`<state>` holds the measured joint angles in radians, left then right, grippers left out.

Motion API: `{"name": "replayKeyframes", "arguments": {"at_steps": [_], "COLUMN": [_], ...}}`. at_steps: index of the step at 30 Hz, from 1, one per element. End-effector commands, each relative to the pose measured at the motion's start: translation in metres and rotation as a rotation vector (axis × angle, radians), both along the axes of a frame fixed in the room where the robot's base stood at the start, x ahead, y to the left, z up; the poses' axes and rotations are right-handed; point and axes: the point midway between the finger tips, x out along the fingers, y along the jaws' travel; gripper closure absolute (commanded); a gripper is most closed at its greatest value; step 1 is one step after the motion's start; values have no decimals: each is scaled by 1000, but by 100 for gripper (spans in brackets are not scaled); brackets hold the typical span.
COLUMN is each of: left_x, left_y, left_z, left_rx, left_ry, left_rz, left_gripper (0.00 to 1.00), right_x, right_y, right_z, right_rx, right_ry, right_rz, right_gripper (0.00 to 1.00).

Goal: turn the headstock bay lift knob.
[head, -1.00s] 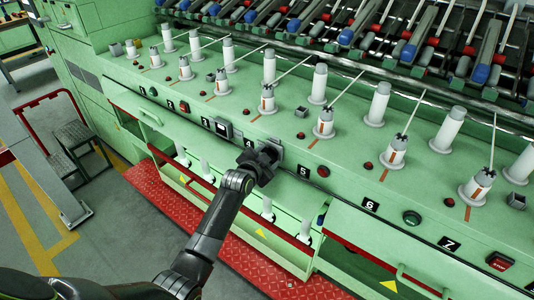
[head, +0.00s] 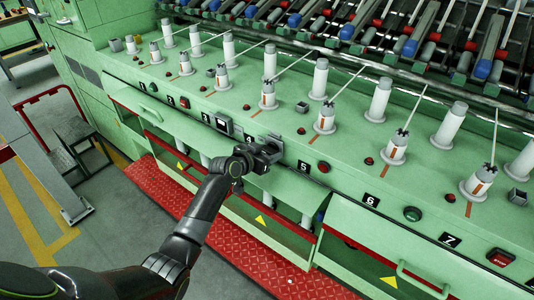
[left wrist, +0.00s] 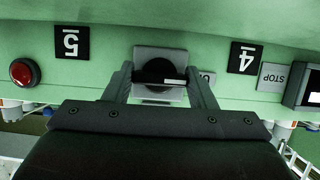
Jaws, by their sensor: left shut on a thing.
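The knob (left wrist: 160,76) is a dark bar on a square grey plate, set in the green front panel between labels 5 and 4 in the left wrist view. In the head view its grey plate (head: 273,141) shows just beyond my gripper, which hides most of the knob. My left gripper (head: 263,153) is at the panel, shut on the knob. In the left wrist view its two fingers (left wrist: 160,83) stand on either side of the dark bar, which lies level across the picture. My right gripper is not in view.
White spindles (head: 320,80) line the green top. Below are bays and a red tread plate (head: 180,193); grey floor lies at left.

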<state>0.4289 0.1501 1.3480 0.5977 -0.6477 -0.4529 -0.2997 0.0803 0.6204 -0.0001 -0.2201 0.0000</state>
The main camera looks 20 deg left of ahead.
Motion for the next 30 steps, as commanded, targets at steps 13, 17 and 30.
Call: {"name": "replayKeyframes", "arguments": {"at_steps": [13,17,30], "left_x": [0,0,-20], "left_y": [0,0,8], "left_z": [-1,-1,8], "left_rx": [-6,-5,-3], "left_ry": [5,4,1], "left_rz": [0,0,0], "left_gripper": [40,40,40], "right_x": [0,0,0], "right_y": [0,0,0], "right_z": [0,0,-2], "right_rx": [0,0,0], "right_ry": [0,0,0], "right_rz": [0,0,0], "right_gripper": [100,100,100]}}
